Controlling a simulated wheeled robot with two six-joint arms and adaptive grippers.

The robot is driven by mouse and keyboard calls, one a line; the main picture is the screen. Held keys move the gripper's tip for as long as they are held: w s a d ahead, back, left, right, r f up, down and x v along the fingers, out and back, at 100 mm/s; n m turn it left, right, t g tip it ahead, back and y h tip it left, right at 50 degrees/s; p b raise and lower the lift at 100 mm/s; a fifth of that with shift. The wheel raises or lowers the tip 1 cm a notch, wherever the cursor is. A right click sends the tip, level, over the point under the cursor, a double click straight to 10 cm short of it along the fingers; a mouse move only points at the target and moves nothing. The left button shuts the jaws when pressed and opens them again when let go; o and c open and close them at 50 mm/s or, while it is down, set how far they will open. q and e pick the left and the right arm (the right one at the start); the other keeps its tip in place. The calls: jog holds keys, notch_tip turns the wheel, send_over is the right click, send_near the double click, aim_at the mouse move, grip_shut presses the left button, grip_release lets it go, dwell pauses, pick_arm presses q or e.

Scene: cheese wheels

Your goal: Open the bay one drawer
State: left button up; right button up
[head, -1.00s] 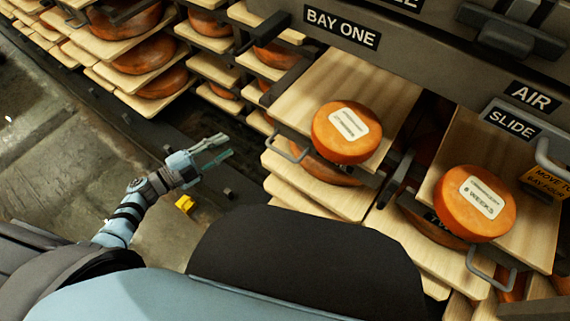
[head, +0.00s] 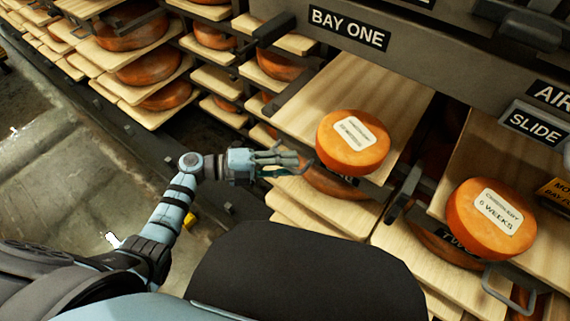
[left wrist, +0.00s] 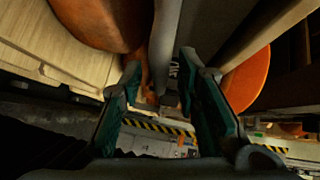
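The bay one drawer is a pale wooden board (head: 350,85) under the BAY ONE sign (head: 348,29). An orange cheese wheel (head: 337,155) with a white label sits at its front. My left gripper (head: 290,163) is at the drawer's front left corner, by its grey handle (head: 310,166), which it partly hides. In the left wrist view the fingers (left wrist: 160,85) stand apart, with a grey bar (left wrist: 165,35) in line with the gap between them. I cannot tell whether they touch it. My right gripper is not in view.
A second board with a cheese wheel (head: 490,218) and its own handle (head: 510,290) is at the right. Lower boards sit under both. Racks of cheese wheels (head: 130,25) stand at the back left.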

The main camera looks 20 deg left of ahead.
pick_arm(q)
grip_shut()
jog(key=shift+s+a, duration=0.1)
dwell(0.3)
